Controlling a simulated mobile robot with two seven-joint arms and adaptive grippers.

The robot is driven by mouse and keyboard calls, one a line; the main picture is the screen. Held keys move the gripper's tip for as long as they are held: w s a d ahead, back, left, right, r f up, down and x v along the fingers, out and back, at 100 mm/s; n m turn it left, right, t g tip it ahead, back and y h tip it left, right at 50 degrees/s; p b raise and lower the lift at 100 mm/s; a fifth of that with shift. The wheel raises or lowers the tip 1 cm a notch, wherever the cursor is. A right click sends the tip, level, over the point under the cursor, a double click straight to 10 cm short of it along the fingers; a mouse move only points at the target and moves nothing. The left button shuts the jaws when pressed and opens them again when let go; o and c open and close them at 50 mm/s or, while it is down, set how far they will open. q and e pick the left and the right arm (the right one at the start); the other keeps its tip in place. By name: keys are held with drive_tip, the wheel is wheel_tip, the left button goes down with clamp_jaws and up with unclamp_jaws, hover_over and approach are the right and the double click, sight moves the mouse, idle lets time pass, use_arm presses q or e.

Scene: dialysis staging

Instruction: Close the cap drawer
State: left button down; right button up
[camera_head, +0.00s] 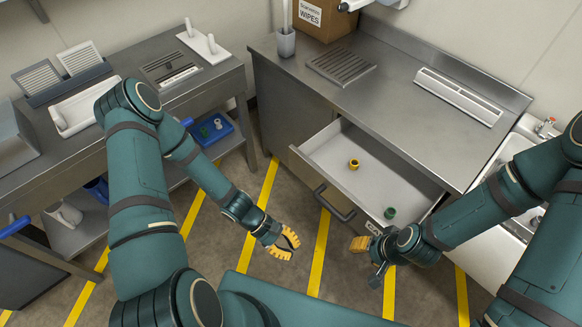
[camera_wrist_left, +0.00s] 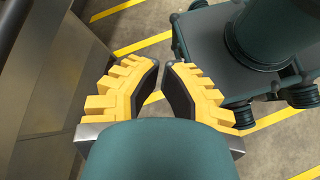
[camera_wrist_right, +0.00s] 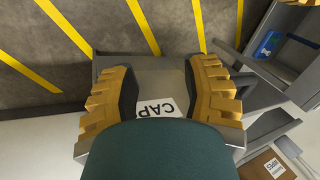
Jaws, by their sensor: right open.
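The cap drawer (camera_head: 345,175) is pulled out of the steel counter. Inside lie a yellow cap (camera_head: 353,164) and a green cap (camera_head: 389,213). Its dark bar handle (camera_head: 334,204) is on the front panel. My right gripper (camera_head: 362,246) is open and empty, close to the drawer front on its right side. In the right wrist view a white CAP label (camera_wrist_right: 158,105) on the grey panel shows between the fingers. Whether the fingers touch the panel I cannot tell. My left gripper (camera_head: 289,241) is partly open and empty over the floor, left of the drawer; a narrow gap shows between its tips (camera_wrist_left: 165,66).
A steel counter (camera_head: 430,120) stands over the drawer, with a sink (camera_head: 515,150) at its right. Another steel table (camera_head: 190,92) stands at the left with trays. A blue tray (camera_head: 211,129) is on its lower shelf. Yellow-striped floor (camera_head: 265,200) lies open between them.

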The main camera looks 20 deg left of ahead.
use_arm(q)
drive_tip(key=w+a+n+t+h, duration=0.2)
drive_tip(key=w+n+t+h, duration=0.2)
drive_tip(key=w+n+t, duration=0.25)
drive_tip(key=n+t+y, duration=0.5)
drive_tip(key=n+t, duration=0.6)
approach(294, 165)
drive_tip(key=b+x, duration=0.1)
drive_tip(key=x, duration=0.7)
drive_tip(key=shift+w+b, duration=0.15)
drive_tip(key=shift+b, duration=0.15)
use_arm(e)
drive_tip(key=shift+s+f, duration=0.15)
drive_tip(key=shift+f, duration=0.55)
